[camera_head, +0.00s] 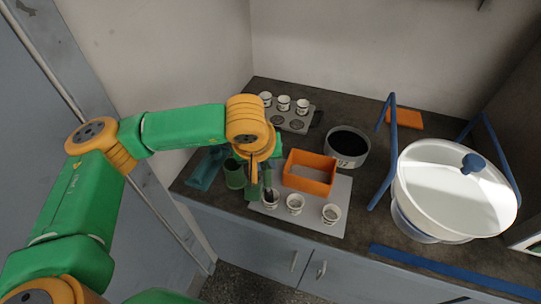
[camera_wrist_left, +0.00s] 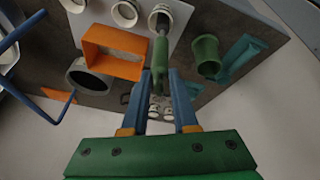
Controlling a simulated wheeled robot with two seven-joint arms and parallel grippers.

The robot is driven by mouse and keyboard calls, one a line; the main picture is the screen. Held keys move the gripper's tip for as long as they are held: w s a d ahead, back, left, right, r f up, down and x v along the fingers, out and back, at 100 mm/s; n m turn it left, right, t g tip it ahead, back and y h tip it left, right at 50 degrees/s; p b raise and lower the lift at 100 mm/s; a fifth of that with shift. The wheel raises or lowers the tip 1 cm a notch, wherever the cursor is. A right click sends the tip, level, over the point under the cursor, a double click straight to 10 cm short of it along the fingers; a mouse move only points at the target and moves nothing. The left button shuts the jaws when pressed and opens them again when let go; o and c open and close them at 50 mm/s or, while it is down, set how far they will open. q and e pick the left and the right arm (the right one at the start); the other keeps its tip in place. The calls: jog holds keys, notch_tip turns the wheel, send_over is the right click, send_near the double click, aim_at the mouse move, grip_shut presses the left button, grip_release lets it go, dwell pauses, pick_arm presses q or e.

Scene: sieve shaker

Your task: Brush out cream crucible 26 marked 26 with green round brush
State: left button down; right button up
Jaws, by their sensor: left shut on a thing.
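My left gripper (camera_head: 264,174) is shut on the green brush (camera_wrist_left: 160,52), which also sits between its fingers in the left wrist view (camera_wrist_left: 161,74). The brush's bristle end is at the mouth of the leftmost cream crucible (camera_head: 270,201) on the grey mat (camera_head: 324,228); in the left wrist view it overlaps that crucible's opening (camera_wrist_left: 152,18). I cannot tell how deep the bristles are. Two more cream crucibles, the middle one (camera_head: 295,207) and the right one (camera_head: 331,215), stand upright on the mat. Their marks are too small to read. My right gripper is not in view.
An orange open box (camera_head: 305,186) stands just behind the crucibles. A green cup (camera_head: 234,176) and a teal tray (camera_head: 205,170) are at left. A crucible rack (camera_head: 311,112), a dark round pan (camera_head: 348,160) and a large white bowl (camera_head: 425,190) with blue bars are behind and right.

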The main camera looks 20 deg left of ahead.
pick_arm(q)
jog(key=shift+w+d+r+p, duration=0.25)
jog(key=shift+d+p, duration=0.05)
jog(key=shift+d, duration=0.1)
jog(key=shift+s+a+p, duration=0.2)
jog(key=shift+a+p, duration=0.1)
jog(key=shift+a, duration=0.15)
jog(key=shift+w+d+f+b, duration=0.2)
jog(key=shift+f+b, duration=0.15)
jog(key=shift+b, duration=0.2)
jog(key=shift+d+b, duration=0.1)
jog(key=shift+b, duration=0.2)
jog(key=shift+d+b, duration=0.2)
jog(key=shift+b, duration=0.35)
notch_tip(320, 180, up, 7)
jog(key=p, duration=0.4)
jog(key=shift+r, duration=0.2)
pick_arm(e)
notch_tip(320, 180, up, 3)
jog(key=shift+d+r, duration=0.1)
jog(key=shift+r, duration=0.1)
pick_arm(q)
jog(key=shift+w, duration=0.1)
